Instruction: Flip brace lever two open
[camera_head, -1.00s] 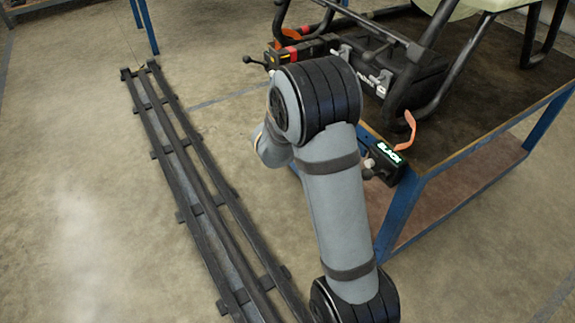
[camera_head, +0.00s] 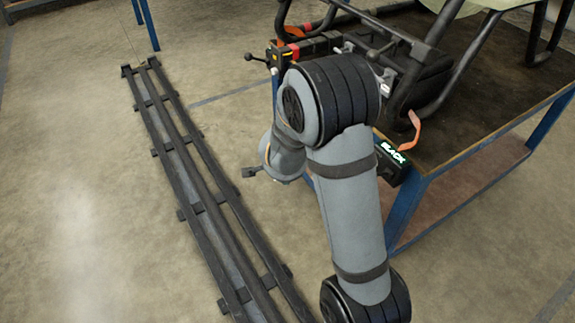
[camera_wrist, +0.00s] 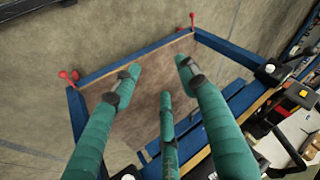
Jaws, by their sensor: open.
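My gripper (camera_wrist: 160,76) has three green fingers spread wide apart, with nothing between them, over the brown lower shelf. In the wrist view, two red-tipped fittings (camera_wrist: 191,20) (camera_wrist: 68,76) sit at the corners of the blue frame. In the head view, a black-knobbed handle (camera_head: 254,58) sticks out left from the bench edge, and an orange curved lever (camera_head: 411,132) stands near the box marked BLACK (camera_head: 393,153). I cannot tell which of these, if any, is brace lever two. My arm hides part of the bench edge and most of the gripper in the head view.
A blue-legged bench (camera_head: 402,215) carries a black tubular frame (camera_head: 440,50). A dark rail track (camera_head: 190,180) runs along the floor at left. The floor between is clear.

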